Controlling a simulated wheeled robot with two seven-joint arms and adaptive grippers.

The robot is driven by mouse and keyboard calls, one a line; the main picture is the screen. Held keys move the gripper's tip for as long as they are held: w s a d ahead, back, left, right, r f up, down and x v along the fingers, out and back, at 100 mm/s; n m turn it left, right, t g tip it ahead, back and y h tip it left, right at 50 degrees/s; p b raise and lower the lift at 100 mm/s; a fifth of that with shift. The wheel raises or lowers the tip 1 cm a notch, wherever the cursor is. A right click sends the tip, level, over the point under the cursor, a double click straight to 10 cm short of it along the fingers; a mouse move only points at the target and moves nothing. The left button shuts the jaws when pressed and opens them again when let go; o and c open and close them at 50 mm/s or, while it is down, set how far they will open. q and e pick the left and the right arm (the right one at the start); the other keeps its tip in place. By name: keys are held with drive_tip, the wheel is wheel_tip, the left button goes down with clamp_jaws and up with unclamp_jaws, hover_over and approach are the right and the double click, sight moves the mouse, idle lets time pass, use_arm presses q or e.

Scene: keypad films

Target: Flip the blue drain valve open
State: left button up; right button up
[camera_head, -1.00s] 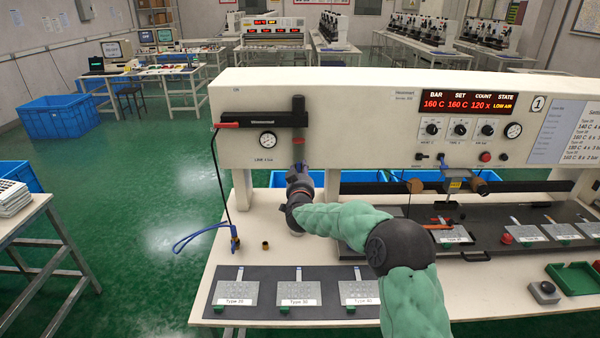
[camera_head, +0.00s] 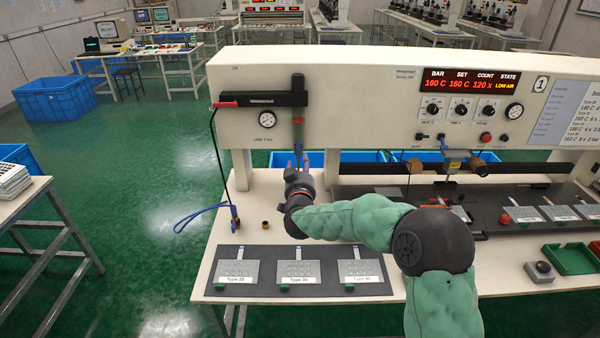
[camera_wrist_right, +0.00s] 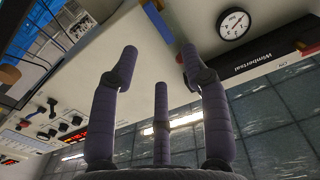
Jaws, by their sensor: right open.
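The blue drain valve (camera_head: 299,149) hangs at the lower end of the dark upright air unit (camera_head: 298,105), below a red band. Whether a finger touches the valve cannot be told. In the right wrist view the open gripper (camera_wrist_right: 159,52) shows its fingers spread, and the blue valve (camera_wrist_right: 154,4) lies beyond them at the top edge, cut off. My left gripper is not in view.
A dark mat (camera_head: 225,284) with several plates is in front. The display (camera_head: 471,82) reads LOW AIR.

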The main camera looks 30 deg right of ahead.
drive_tip(key=shift+v, duration=1.4)
drive_tip(key=shift+f, duration=0.1)
